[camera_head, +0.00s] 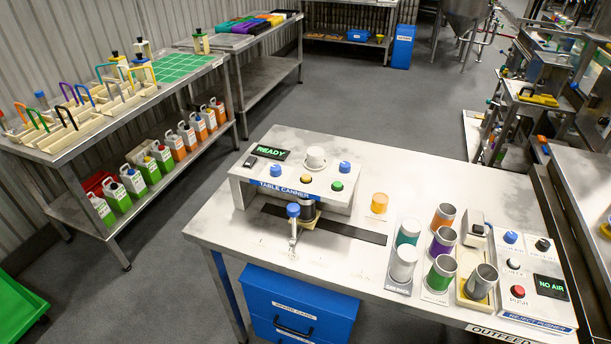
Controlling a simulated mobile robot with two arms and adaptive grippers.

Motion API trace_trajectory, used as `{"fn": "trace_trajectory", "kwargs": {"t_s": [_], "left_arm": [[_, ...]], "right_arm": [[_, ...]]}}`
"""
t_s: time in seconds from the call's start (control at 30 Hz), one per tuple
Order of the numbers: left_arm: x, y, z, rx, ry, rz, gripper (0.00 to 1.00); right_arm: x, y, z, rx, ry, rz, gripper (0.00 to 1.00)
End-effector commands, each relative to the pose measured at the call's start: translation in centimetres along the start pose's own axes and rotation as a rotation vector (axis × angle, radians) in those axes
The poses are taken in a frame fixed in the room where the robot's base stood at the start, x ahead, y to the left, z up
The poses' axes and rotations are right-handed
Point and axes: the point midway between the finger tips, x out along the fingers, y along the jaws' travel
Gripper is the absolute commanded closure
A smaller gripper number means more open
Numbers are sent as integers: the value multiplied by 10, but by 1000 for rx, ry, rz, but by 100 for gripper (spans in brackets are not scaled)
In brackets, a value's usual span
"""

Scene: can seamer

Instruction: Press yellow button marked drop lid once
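The table canner (290,186) stands on the near steel table, with a lit READY display (273,152). A small yellow button (306,179) sits on its sloped top panel, with a blue knob (344,167) and a green button (337,186) to its right. The lettering beside the yellow button is too small to read. Below the panel is the seaming head with a blue-topped part (293,210) and a pale lever in front. Neither of my grippers is in view, and nothing covers the yellow button.
Several coloured cans, including a purple one (442,240), stand on the table's right half. An orange-yellow cylinder (379,202) stands just right of the canner. A push panel with a NO AIR display (550,286) is at far right. The table's (250,237) front left is clear.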

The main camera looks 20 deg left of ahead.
Motion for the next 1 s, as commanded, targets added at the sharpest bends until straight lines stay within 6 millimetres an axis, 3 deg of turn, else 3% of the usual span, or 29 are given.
{"fn": "trace_trajectory", "kwargs": {"t_s": [0.1,0.23,0.27,1.0], "left_arm": [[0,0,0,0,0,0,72],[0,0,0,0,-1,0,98],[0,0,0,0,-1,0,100],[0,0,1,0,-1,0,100]], "right_arm": [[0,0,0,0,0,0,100],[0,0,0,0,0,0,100],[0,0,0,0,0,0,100],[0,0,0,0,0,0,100]]}}
